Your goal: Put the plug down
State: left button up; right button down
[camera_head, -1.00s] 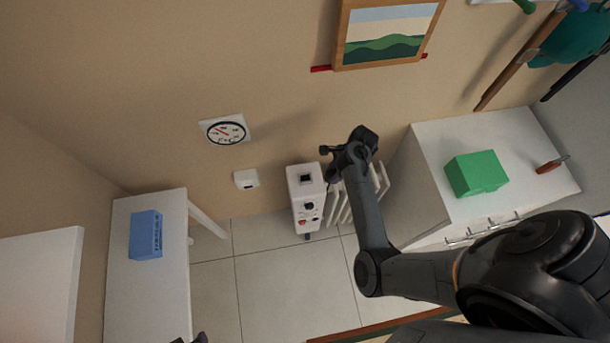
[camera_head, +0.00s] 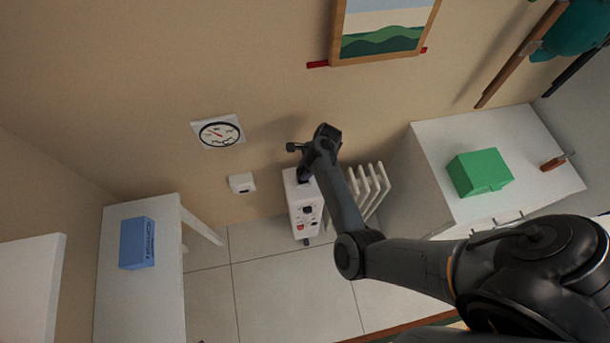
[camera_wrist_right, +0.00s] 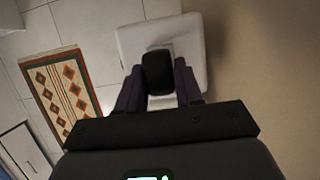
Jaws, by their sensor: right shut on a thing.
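My right gripper (camera_head: 304,176) is over the top of a white box (camera_head: 302,218) with a dark knob and a red part on its front. In the right wrist view, the gripper (camera_wrist_right: 158,78) is shut on a black plug (camera_wrist_right: 158,70), one finger on each side. The white box top (camera_wrist_right: 131,42) lies behind the plug in that view. I cannot tell whether the plug touches it. In the head view the gripper hides the plug and part of the box top. My left gripper is out of view.
A white radiator (camera_head: 370,187) stands right of the box. A small white wall box (camera_head: 242,183) and a round gauge (camera_head: 220,133) are on the wall. A white table with a blue box (camera_head: 138,243) is left; a cabinet with a green box (camera_head: 480,173) is right.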

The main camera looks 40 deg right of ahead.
jog(key=shift+f+b, duration=0.6)
jog(key=shift+f, duration=1.4)
jog(key=shift+f, duration=0.15)
